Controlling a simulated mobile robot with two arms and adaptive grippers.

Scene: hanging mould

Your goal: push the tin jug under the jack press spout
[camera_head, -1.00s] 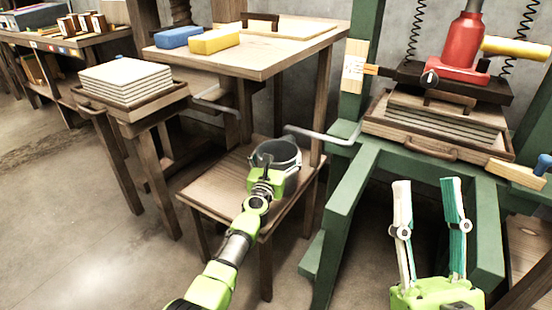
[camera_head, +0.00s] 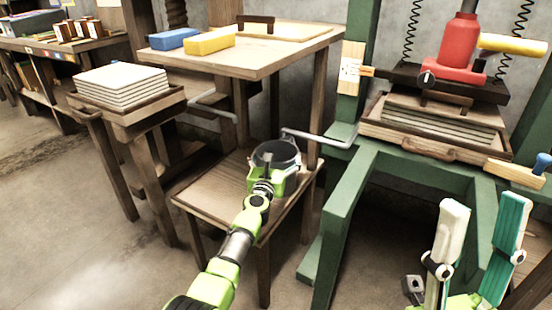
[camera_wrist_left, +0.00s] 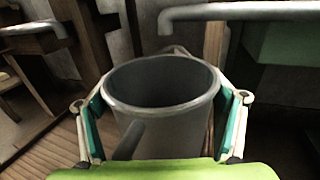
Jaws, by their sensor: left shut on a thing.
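The grey tin jug (camera_head: 275,154) stands upright on the low wooden stand (camera_head: 215,190) and looks empty inside. In the left wrist view the jug (camera_wrist_left: 165,110) sits between the two fingers of my left gripper (camera_wrist_left: 162,125), which is shut on it, with the jug's handle towards me. My left gripper (camera_head: 272,175) reaches it from the front. The jack press spout (camera_head: 320,138) is a grey pipe from the green press frame, above and right of the jug; its end also shows in the left wrist view (camera_wrist_left: 200,14). My right gripper (camera_head: 478,245) is open and empty at the lower right.
The red jack press (camera_head: 458,50) stands on a tray of stacked sheets at the right. A higher wooden table (camera_head: 270,55) with blue and yellow blocks stands behind the jug. A green frame beam (camera_head: 345,215) stands right of the low stand. Open floor lies left.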

